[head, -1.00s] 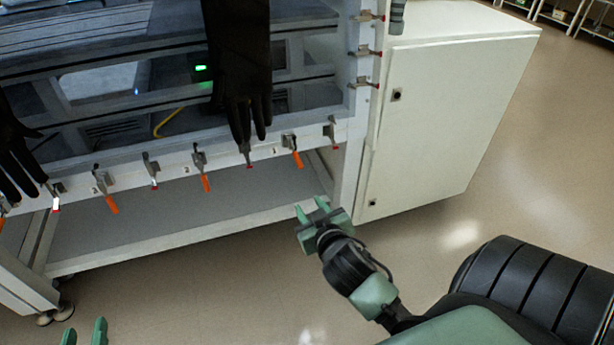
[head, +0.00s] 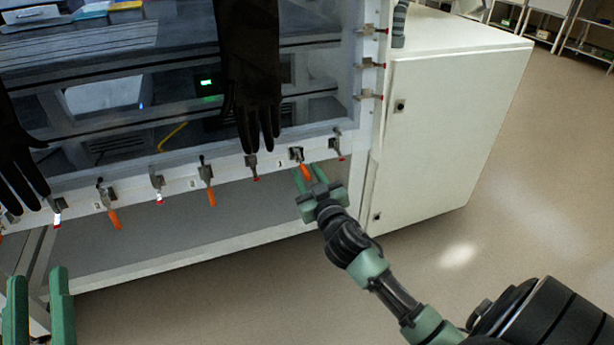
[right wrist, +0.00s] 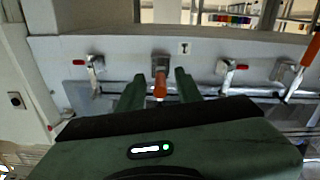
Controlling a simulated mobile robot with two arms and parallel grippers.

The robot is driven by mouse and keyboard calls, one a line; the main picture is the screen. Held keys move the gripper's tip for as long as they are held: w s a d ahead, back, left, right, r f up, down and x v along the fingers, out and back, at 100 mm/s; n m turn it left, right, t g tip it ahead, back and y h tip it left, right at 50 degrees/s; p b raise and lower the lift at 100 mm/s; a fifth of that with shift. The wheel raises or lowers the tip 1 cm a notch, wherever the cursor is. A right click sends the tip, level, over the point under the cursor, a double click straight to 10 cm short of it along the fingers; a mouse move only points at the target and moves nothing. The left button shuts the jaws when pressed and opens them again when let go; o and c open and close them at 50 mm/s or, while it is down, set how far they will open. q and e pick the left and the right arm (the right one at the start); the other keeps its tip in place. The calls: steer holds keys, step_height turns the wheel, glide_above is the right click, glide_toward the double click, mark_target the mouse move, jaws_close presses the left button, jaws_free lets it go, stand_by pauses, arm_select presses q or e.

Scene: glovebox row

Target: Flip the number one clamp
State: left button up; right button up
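The number one clamp is the one with an orange handle (head: 304,170) hanging down on the white lower rail of the glovebox. In the right wrist view its orange handle (right wrist: 160,87) sits between the fingers, beside a small tag reading 1 (right wrist: 184,48). My right gripper (head: 312,181) is open, its fingertips at this clamp, one finger on each side of the handle with gaps showing; it also shows in the right wrist view (right wrist: 158,90). My left gripper (head: 38,285) is open and empty at the lower left, away from the rail.
Other clamps line the rail: red-tipped ones (head: 338,145) and orange-handled ones (head: 209,190). More clamps run up the right post (head: 370,65). Black gloves (head: 250,80) hang in front of the window. A white cabinet (head: 450,140) stands at right. The floor in front is clear.

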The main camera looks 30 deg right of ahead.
jaws_close()
stand_by(1.5)
